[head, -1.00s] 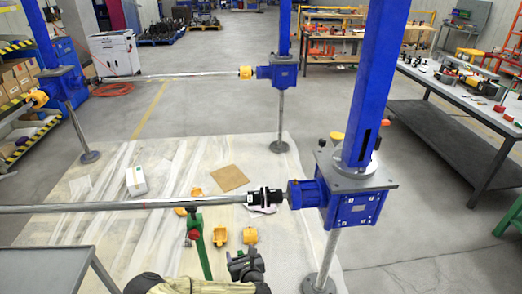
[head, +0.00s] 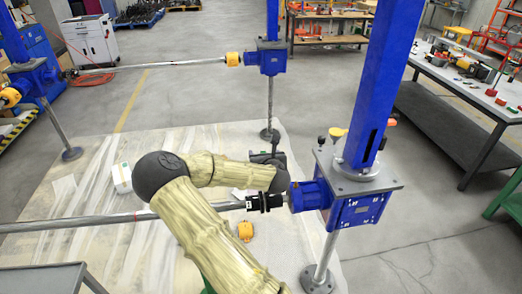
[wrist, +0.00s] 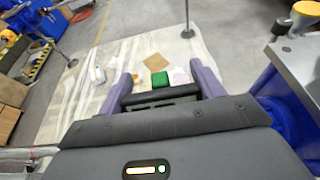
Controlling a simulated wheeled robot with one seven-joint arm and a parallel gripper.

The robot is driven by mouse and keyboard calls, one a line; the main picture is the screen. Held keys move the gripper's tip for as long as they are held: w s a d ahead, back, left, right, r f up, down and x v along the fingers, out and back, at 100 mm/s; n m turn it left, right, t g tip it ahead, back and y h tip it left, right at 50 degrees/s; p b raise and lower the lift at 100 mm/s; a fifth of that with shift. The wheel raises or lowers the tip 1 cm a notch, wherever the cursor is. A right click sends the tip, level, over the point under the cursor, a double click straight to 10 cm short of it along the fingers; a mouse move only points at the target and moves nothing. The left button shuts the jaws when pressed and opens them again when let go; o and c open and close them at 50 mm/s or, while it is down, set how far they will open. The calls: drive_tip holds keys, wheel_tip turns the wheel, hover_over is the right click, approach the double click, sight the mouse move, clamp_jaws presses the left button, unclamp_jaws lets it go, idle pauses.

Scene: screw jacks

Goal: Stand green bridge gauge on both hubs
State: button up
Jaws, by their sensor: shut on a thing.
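The green bridge gauge (wrist: 160,79) shows as a green block between the two fingers of my gripper (wrist: 163,88) in the wrist view. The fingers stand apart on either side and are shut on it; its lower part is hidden. In the head view my gripper (head: 268,158) is a dark shape beyond the near shaft, and the gauge cannot be made out there. The black left hub (head: 253,203) and right hub (head: 275,200) sit side by side at the shaft's right end, beside the blue jack gearbox. My gripper is above and behind them, apart from them.
The blue jack (head: 355,208) with its tall column stands right of the hubs. My arm crosses above the long shaft (head: 75,222). A yellow guard piece (head: 245,231) lies on the floor sheet.

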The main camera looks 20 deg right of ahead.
drive_tip(key=shift+s+a, duration=0.1)
drive_tip(key=shift+f+b, duration=0.4)
drive_tip(key=shift+b, duration=0.05)
wheel_tip(320, 180, down, 11)
drive_tip(key=b, duration=0.9)
idle(0.3)
drive_tip(key=shift+s, duration=0.2)
drive_tip(key=shift+f+b, duration=0.5)
drive_tip(key=shift+f, duration=0.1)
idle(0.5)
